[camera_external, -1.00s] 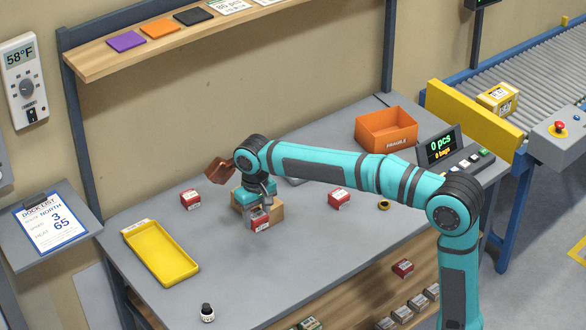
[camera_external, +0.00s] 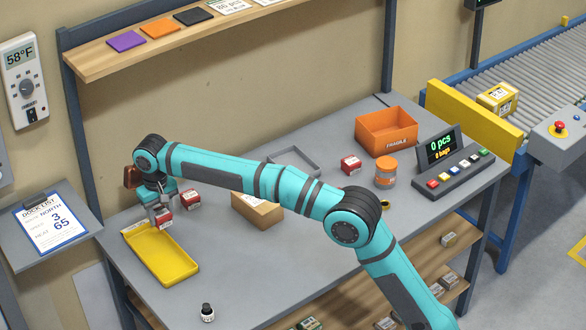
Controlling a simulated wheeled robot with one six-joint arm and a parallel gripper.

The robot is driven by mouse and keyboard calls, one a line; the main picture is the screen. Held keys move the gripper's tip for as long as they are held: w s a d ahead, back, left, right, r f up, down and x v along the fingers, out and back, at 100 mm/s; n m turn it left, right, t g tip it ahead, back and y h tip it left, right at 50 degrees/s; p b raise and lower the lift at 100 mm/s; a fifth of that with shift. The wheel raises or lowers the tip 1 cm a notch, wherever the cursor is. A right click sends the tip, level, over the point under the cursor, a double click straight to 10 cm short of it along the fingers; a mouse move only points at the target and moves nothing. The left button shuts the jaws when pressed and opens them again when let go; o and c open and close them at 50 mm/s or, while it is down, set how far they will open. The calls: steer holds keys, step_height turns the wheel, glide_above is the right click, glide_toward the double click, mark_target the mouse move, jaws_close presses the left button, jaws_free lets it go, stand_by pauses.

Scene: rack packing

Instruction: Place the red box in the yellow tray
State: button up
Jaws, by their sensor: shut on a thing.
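The yellow tray (camera_external: 180,268) lies at the left of the grey table. My gripper (camera_external: 160,216) is at the tray's far end, pointing down and shut on a small red box (camera_external: 164,220) with a white label. The held box is over or just beyond the tray's far end; whether it touches the tray cannot be told. A second red box (camera_external: 190,199) sits on the table just right of my gripper. A third red box (camera_external: 350,164) sits near the orange bin.
A cardboard box (camera_external: 257,212) stands mid-table, near an open grey tray (camera_external: 293,162). An orange bin (camera_external: 387,133), an orange-lidded jar (camera_external: 386,172) and a button console (camera_external: 455,174) are at the right. A small dark bottle (camera_external: 207,313) stands at the front. The table's front middle is clear.

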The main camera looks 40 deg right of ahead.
steer(key=w+a, duration=0.1)
steer(key=a, duration=0.2)
glide_toward(157, 251)
steer(key=shift+f, duration=2.95)
steer(key=shift+f, duration=0.15)
steer(key=o, duration=1)
step_height(157, 251, up, 12)
steer(key=shift+r, duration=0.15)
